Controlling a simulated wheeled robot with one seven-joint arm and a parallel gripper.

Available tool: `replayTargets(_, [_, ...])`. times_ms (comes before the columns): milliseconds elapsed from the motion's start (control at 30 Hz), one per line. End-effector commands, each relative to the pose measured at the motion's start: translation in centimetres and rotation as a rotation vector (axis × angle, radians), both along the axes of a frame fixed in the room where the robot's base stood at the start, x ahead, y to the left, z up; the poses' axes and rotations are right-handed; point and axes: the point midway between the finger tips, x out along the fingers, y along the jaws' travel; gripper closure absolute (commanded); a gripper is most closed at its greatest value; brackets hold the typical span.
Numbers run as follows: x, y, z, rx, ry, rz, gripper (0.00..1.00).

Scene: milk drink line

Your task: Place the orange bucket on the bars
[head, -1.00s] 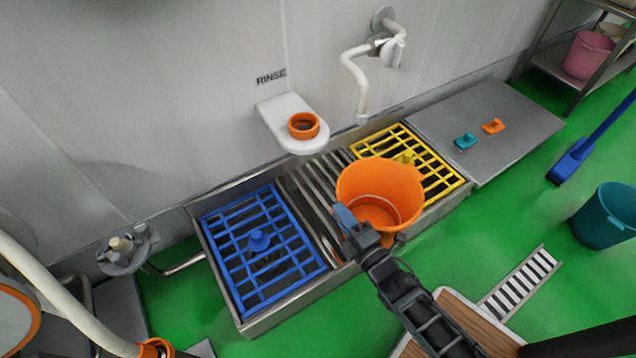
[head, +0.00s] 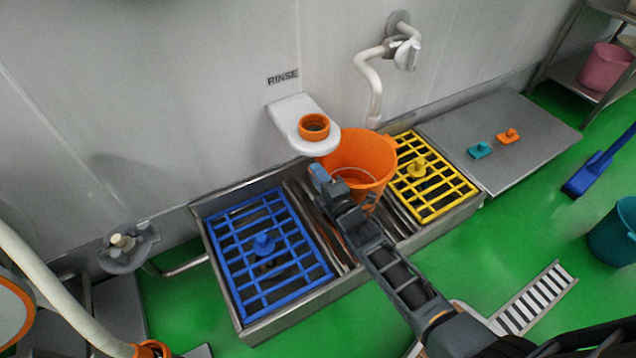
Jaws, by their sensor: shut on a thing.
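The orange bucket (head: 362,152) is upright in the head view, above the middle of the steel trough. My gripper (head: 328,186) is shut on the bucket at its near left rim. The bars (head: 319,229) are the bare metal slats between the blue grid (head: 264,247) and the yellow grid (head: 434,183). The bucket and my arm cover much of them. The bucket's base is hidden by my arm, so I cannot tell whether it touches the bars.
A white wall shelf (head: 306,135) with an orange ring (head: 314,126) sits close to the bucket's left rim. A white tap pipe (head: 371,86) hangs just behind the bucket. A steel cover (head: 500,137) with two small knobs lies right. A teal bucket (head: 615,232) stands on the floor.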

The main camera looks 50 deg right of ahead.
Motion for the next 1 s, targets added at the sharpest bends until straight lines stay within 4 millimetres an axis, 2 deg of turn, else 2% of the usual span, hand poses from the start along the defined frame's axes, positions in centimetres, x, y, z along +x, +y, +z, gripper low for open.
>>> replayTargets(67, [0.6, -0.2, 0.0, -0.003, -0.002, 0.000, 1.00])
replayTargets(400, [0.5, -0.1, -3.5, -0.001, -0.001, 0.001, 1.00])
replayTargets(833, [0.4, -0.1, -3.8, -0.003, -0.002, 0.001, 1.00])
replayTargets(867, [0.4, -0.1, -3.8, 0.000, 0.000, 0.000, 0.81])
replayTargets(1000, [0.4, -0.1, -3.8, 0.000, 0.000, 0.000, 0.68])
